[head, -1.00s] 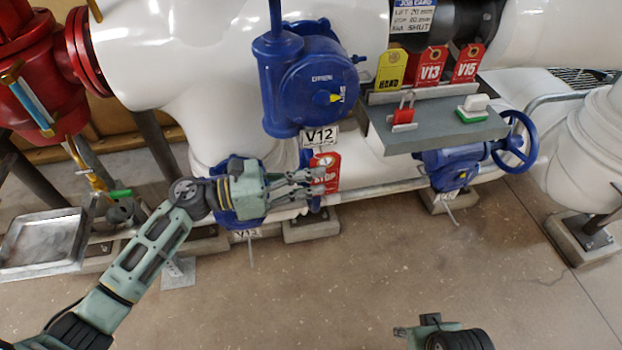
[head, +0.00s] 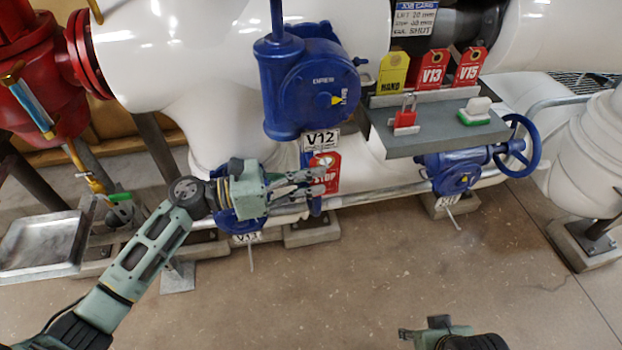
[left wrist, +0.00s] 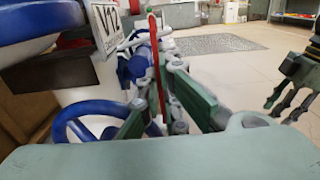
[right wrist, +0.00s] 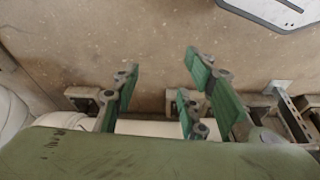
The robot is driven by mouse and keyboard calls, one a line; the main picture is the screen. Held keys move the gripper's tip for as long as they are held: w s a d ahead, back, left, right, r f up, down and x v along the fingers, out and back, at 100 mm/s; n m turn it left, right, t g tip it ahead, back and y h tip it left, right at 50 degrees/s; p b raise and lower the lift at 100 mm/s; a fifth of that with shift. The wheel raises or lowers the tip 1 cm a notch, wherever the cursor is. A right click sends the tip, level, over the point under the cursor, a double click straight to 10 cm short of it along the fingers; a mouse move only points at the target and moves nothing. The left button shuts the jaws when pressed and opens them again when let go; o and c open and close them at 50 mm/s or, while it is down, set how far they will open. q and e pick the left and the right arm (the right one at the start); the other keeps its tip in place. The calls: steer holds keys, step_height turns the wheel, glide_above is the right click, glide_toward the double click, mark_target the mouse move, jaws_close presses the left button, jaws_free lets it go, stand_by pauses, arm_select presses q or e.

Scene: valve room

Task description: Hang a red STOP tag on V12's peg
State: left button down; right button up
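A red STOP tag (head: 324,165) stands upright just below the V12 sign (head: 321,139) on the large blue valve (head: 305,88). My left gripper (head: 318,183) reaches it from the left, its fingers at the tag's lower part. In the left wrist view the tag (left wrist: 157,75) shows edge-on, pinched between the fingers. V12's peg is hidden, so I cannot tell whether the tag's hole is around it. My right gripper is low at the bottom of the head view; in the right wrist view (right wrist: 165,70) its fingers are apart and empty over the floor.
A grey shelf (head: 440,136) right of V12 carries a red padlock (head: 405,119) and a green-and-white item (head: 474,112). Yellow, V13 and V15 tags (head: 433,68) stand behind. A metal tray (head: 40,243) is at left. The front floor is clear.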

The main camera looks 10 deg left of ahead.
arm_select(q)
steer(key=shift+w+f, duration=0.1)
arm_select(e)
steer(key=shift+s+f, duration=0.1)
steer(key=shift+s, duration=0.05)
stand_by(0.4)
arm_select(q)
steer(key=shift+w+a+f+b, duration=0.1)
steer(key=shift+w+f+b, duration=0.15)
steer(key=shift+b, duration=0.5)
arm_select(e)
steer(key=shift+v, duration=1.2)
steer(key=shift+d+f, duration=0.1)
steer(key=shift+f, duration=0.15)
arm_select(q)
steer(key=shift+w+f+b, duration=0.15)
steer(key=shift+f+b, duration=0.05)
steer(key=shift+b, duration=0.35)
arm_select(e)
steer(key=shift+f, duration=0.35)
arm_select(q)
steer(key=c, duration=1.9)
jaws_free()
steer(key=shift+o, duration=0.2)
